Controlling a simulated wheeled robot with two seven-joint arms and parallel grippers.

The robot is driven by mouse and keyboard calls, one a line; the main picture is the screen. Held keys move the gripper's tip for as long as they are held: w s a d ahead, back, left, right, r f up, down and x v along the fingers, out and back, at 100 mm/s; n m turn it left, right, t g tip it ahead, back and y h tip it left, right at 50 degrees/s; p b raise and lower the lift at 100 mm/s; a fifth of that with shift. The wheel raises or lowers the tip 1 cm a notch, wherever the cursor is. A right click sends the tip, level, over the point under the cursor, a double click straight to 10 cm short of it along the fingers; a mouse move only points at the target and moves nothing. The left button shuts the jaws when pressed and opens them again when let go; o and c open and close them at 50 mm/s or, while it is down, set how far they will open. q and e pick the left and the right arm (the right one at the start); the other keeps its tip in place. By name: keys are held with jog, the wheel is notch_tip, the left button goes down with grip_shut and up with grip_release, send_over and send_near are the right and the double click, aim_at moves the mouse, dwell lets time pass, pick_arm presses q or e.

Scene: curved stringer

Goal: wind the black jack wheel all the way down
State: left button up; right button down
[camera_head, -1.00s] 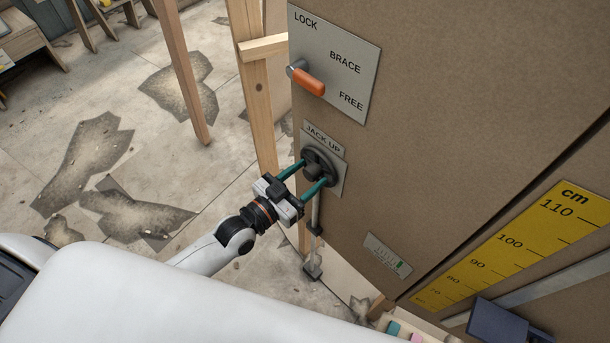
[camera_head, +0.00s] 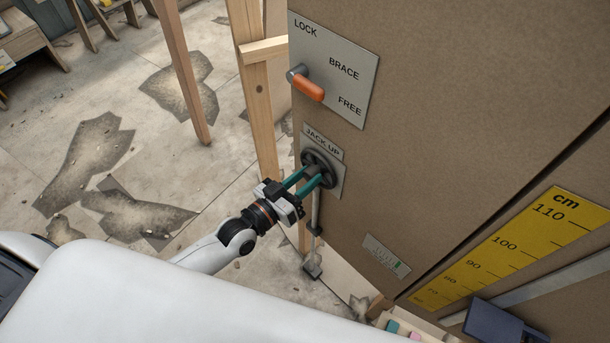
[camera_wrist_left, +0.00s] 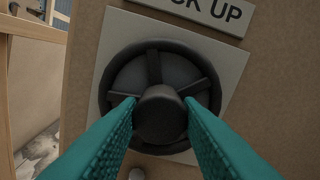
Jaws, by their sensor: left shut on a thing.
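The black jack wheel (camera_head: 322,160) sits on a grey plate on the brown panel, under a "JACK UP" label (camera_head: 323,142). In the left wrist view the wheel (camera_wrist_left: 203,73) shows its rim, spokes and a round central hub (camera_wrist_left: 160,114). My left gripper (camera_head: 314,177) reaches the wheel from the lower left. Its teal fingers (camera_wrist_left: 160,115) are shut on the hub, one on each side. My right gripper is not in view.
An orange lever (camera_head: 309,88) on the LOCK/BRACE/FREE plate sits above the wheel. A small gauge plate (camera_head: 385,256) and a yellow cm scale (camera_head: 520,245) are lower right. Wooden posts (camera_head: 255,100) stand left of the panel. A metal rod (camera_head: 315,215) hangs below the wheel.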

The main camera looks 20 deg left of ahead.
pick_arm(q)
jog(key=shift+n+p, duration=0.35)
jog(key=shift+n, duration=1.25)
jog(key=o, duration=1)
jog(key=b+v, duration=0.1)
jog(key=v, duration=1.1)
